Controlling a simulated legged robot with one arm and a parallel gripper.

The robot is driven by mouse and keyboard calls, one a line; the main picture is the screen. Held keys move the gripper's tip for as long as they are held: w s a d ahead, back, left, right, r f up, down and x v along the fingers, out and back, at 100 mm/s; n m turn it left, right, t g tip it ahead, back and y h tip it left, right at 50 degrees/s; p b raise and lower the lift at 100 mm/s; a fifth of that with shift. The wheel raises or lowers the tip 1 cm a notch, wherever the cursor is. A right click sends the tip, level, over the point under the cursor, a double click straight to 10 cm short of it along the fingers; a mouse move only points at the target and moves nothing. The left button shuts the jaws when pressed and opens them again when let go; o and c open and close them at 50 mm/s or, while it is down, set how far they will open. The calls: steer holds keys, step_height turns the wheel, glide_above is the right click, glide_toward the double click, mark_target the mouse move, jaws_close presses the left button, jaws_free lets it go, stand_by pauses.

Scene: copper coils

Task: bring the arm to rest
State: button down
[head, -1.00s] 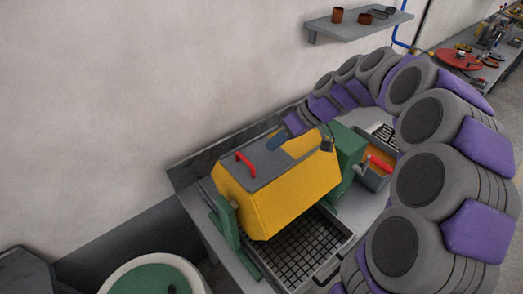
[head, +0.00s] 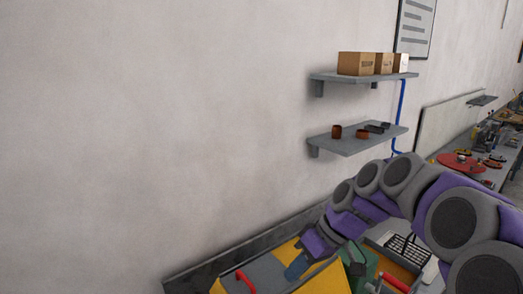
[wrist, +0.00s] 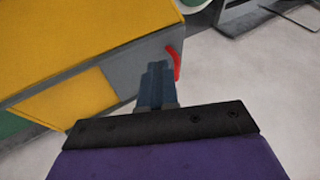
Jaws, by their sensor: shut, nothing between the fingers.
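My gripper (head: 297,266) is at the bottom of the head view, at the end of my grey and purple arm. It is shut and empty, just above the grey lid of a yellow machine (head: 318,277). In the wrist view my gripper (wrist: 157,70) points toward the edge of the yellow machine (wrist: 80,45), with its fingers together. A red handle (head: 246,282) stands on the lid to the left of the fingers. It also shows in the wrist view (wrist: 176,62), just past the fingertips. I cannot tell whether the fingers touch the lid.
A lower wall shelf (head: 355,142) holds small brown and dark items. An upper shelf (head: 362,77) holds several boxes. A workbench (head: 498,165) with tools and a red disc (head: 461,163) runs along the right. The wall at left is bare.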

steer(key=s+a+f+m+h+b, duration=0.1)
steer(key=s+a+f+h, duration=0.15)
steer(key=s, duration=0.35)
steer(key=s+a+f+m+h+b, duration=0.1)
steer(key=s+f+m, duration=0.15)
steer(key=s, duration=0.35)
steer(key=s+d+f+m+h+b, duration=0.1)
steer(key=s+d+f, duration=0.1)
steer(key=s, duration=0.3)
steer(key=s+d+f+m+g+h+b, duration=0.1)
steer(key=s+d+f+m, duration=0.1)
steer(key=s+f, duration=0.2)
steer(key=s+d+f+m+h+b, duration=0.1)
steer(key=s+d+f, duration=0.2)
steer(key=s, duration=0.4)
steer(key=shift+s+f+b, duration=0.15)
steer(key=shift+f+b, duration=0.15)
steer(key=shift+f, duration=0.15)
steer(key=shift+d, duration=0.25)
steer(key=shift+d, duration=0.3)
